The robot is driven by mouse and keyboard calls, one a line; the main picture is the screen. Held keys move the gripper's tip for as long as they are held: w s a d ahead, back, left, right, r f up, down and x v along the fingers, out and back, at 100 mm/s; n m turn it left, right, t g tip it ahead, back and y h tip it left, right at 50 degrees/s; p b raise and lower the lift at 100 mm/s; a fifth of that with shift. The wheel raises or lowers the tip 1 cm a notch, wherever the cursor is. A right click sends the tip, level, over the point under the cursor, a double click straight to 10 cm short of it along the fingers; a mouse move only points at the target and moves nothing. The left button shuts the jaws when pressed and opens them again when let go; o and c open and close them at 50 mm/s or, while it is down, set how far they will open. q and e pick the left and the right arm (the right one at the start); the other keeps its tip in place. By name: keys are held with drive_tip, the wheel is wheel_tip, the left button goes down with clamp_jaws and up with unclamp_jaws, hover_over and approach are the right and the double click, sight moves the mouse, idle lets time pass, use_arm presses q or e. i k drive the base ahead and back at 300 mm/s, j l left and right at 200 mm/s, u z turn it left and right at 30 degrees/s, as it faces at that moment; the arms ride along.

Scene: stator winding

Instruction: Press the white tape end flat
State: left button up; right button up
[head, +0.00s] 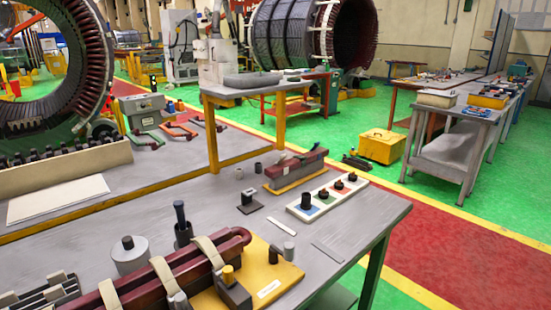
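A dark red coil bar (150,287) lies in the lower left of the head view, running up to the right on the grey bench. Several off-white tape bands (209,250) cross over it. I cannot tell which band has a loose end or whether an end stands up. The bar's right end lies by a yellow plate (272,282) that carries a dark block with a yellow knob (229,274). Neither of my grippers shows in the head view.
On the grey bench (222,205) stand a light grey cylinder (130,257), a dark upright tool (182,226), a white tray of knobs (327,196) and a dark red block on a yellow base (296,168). The bench's right edge drops to the floor.

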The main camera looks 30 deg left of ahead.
sight(282, 160)
drive_tip(key=i+u, duration=0.1)
drive_tip(key=u, duration=0.35)
drive_tip(key=l+u, duration=0.1)
drive_tip(key=u, duration=0.35)
drive_tip(key=i+l+u, duration=0.1)
drive_tip(key=u, duration=0.35)
drive_tip(key=i+l+u, duration=0.1)
drive_tip(key=u, duration=0.35)
drive_tip(key=i+l+u, duration=0.15)
drive_tip(key=l+u, duration=0.3)
drive_tip(key=l, duration=0.55)
drive_tip(key=l+u, duration=0.45)
drive_tip(key=l, duration=0.55)
drive_tip(key=k+l+u, duration=0.1)
drive_tip(key=l+u, duration=0.35)
drive_tip(key=l, duration=0.55)
